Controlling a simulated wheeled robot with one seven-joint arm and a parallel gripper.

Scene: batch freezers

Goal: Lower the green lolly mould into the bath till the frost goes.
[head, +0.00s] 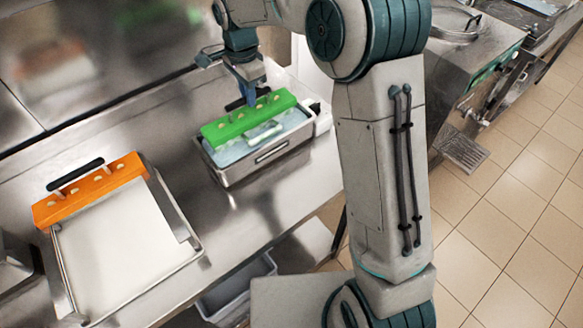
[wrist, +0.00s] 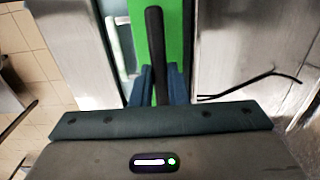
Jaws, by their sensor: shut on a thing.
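The green lolly mould (head: 250,118) is a long block with pale lolly sticks along its top and a black handle. It is over the metal bath (head: 267,160), lengthwise across it, and pale blue liquid (head: 228,153) shows beside it. I cannot tell how deep its underside sits. My gripper (head: 248,90) is above the mould, shut on its handle. In the wrist view, the black handle (wrist: 155,45) stands between my blue fingers (wrist: 158,85), with the green mould (wrist: 178,40) behind it. No clear frost shows on the visible green face.
An orange mould (head: 92,190) with a black handle lies at the back edge of a pale tray (head: 184,222) on the steel counter, to the left. Clear counter (head: 215,215) lies between tray and bath. A grey bin (head: 238,283) is below the counter. A pale bar (head: 265,134) is in front of the green mould.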

